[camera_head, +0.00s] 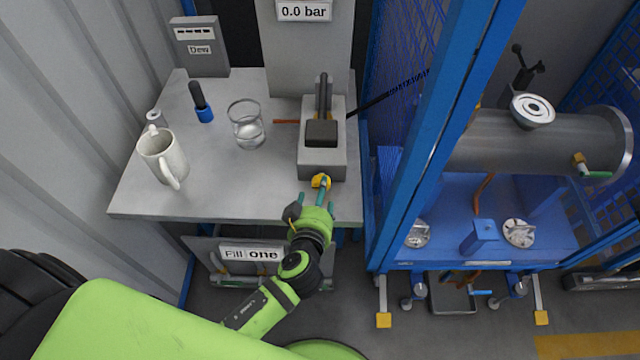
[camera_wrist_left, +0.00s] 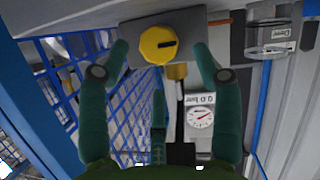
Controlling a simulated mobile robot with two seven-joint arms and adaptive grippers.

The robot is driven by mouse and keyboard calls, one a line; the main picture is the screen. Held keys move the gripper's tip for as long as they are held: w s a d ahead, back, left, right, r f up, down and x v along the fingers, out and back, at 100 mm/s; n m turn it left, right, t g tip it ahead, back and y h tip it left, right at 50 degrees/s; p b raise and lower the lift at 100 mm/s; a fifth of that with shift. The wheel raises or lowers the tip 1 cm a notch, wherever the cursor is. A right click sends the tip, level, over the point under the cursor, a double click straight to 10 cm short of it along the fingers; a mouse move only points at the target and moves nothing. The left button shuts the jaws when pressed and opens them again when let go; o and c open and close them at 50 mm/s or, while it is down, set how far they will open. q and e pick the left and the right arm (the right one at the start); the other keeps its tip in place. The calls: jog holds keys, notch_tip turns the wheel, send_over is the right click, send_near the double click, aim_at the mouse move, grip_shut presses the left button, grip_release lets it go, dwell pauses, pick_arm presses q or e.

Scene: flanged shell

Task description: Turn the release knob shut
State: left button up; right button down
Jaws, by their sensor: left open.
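The release knob (camera_head: 321,181) is yellow and sits on the front face of a grey pump block (camera_head: 322,165) near the front edge of the bench. In the left wrist view the knob (camera_wrist_left: 158,45) faces me, with a short dark mark lying nearly level on its face. My left gripper (camera_head: 316,190) is right in front of the knob. In the left wrist view its teal fingers (camera_wrist_left: 161,52) are open, one on each side of the knob, with visible gaps. My right gripper is not in view.
The grey bench (camera_head: 225,190) also holds a white mug (camera_head: 160,155), a glass beaker (camera_head: 246,125) and a blue-and-black tool (camera_head: 201,103). A sign (camera_head: 304,11) reads 0.0 bar. A blue cage post (camera_head: 430,140) stands close on the right. A dial gauge (camera_wrist_left: 200,117) shows below the knob.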

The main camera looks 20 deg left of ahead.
aim_at(316, 180)
pick_arm(q)
jog(key=shift+p+x, duration=0.35)
jog(key=shift+x, duration=1.75)
jog(key=shift+c, duration=0.4)
jog(key=c, duration=1)
